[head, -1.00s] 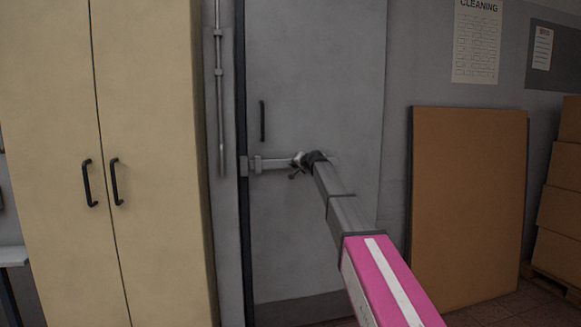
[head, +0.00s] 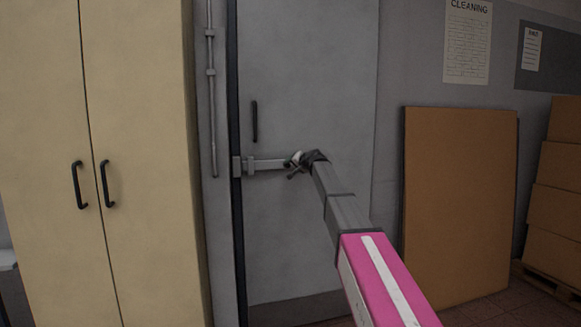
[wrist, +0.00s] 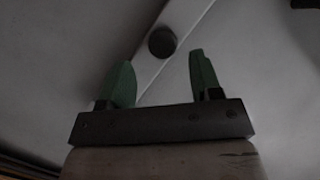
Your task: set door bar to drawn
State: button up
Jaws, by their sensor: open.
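The door bar (head: 268,164) is a flat, pale grey bar lying level across the grey door (head: 310,80). Its left end reaches the bracket (head: 237,166) at the door's left edge. In the wrist view the bar (wrist: 182,18) runs on a slant and carries a round dark knob (wrist: 162,42). My gripper (head: 294,167) is at the bar's right part in the head view. In the wrist view its two green fingers (wrist: 160,82) are apart, with the knob showing between and just beyond their tips. Nothing is held. My wrist hides the bar's right end in the head view.
A dark vertical handle (head: 254,121) is on the door above the bar. A yellow cabinet (head: 140,230) stands close at left. A brown board (head: 460,200) leans on the wall at right, with stacked boxes (head: 558,170) beyond.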

jog(key=v, duration=0.7)
jog(key=shift+d+f, duration=0.1)
jog(key=shift+f, duration=0.05)
jog(key=s+d+f+g+h, duration=0.1)
jog(key=s+d+f+g, duration=0.1)
jog(key=s+f, duration=0.6)
jog(key=s+d+f+n+g+h, duration=0.15)
jog(key=s+f, duration=0.25)
jog(key=f, duration=0.8)
jog(key=s+d+f+g+h, duration=0.1)
jog(key=s+d+f+g, duration=0.1)
jog(key=s+f, duration=0.6)
jog(key=s+d+f+g+h, duration=0.2)
jog(key=s+d+f+g, duration=0.1)
jog(key=s+f, duration=0.8)
jog(key=s+d+f+n+g+h, duration=0.1)
jog(key=s+d+f+g+h, duration=0.1)
jog(key=s+d+f, duration=0.4)
jog(key=s+f+g, duration=0.1)
jog(key=s+f, duration=0.1)
jog(key=s, duration=0.3)
jog(key=s+f, duration=0.3)
jog(key=s, duration=0.2)
jog(key=shift+d+f+g+h, duration=0.3)
jog(key=shift+f+g+h, duration=0.05)
